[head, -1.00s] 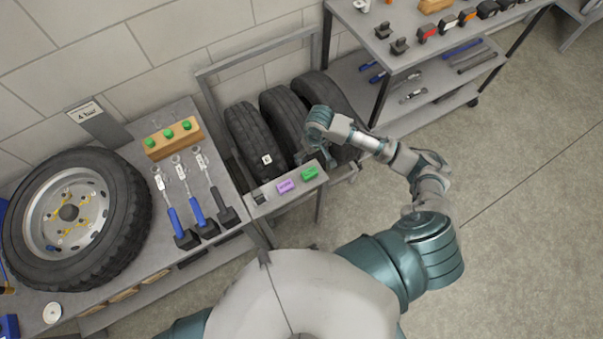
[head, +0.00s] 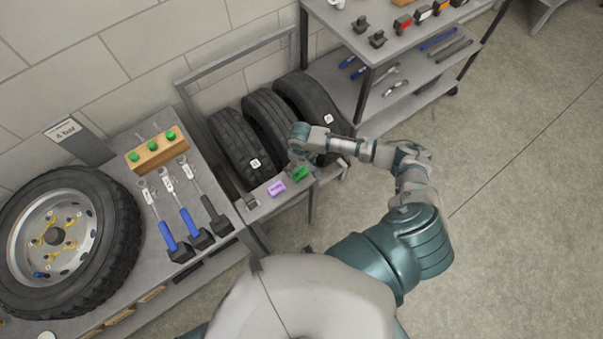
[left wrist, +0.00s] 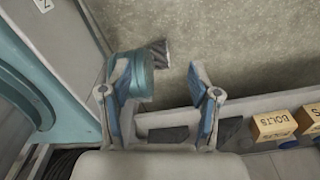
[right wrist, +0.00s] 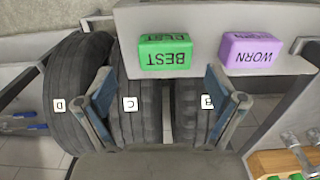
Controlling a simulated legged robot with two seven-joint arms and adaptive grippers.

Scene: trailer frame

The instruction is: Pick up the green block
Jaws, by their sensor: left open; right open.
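The green block (head: 300,174), marked BEST, lies on the narrow grey shelf (head: 260,213) in front of the tires. In the right wrist view the green block (right wrist: 165,52) shows whole, just beyond the fingertips and between their lines. My right gripper (right wrist: 165,95) is open and empty; in the head view (head: 306,165) it hangs close to the green block, partly hidden by its own wrist. A purple block (head: 276,188), marked WORN, lies beside the green one. My left gripper (left wrist: 163,75) is open and empty in the left wrist view, over the floor; it is outside the head view.
Several tires (head: 270,125) with letter tags stand behind the shelf. A workbench at left holds a wheel (head: 70,240), blue-handled tools (head: 187,222) and a wooden block with green knobs (head: 155,150). A tool cart (head: 390,50) stands at upper right. Floor at right is clear.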

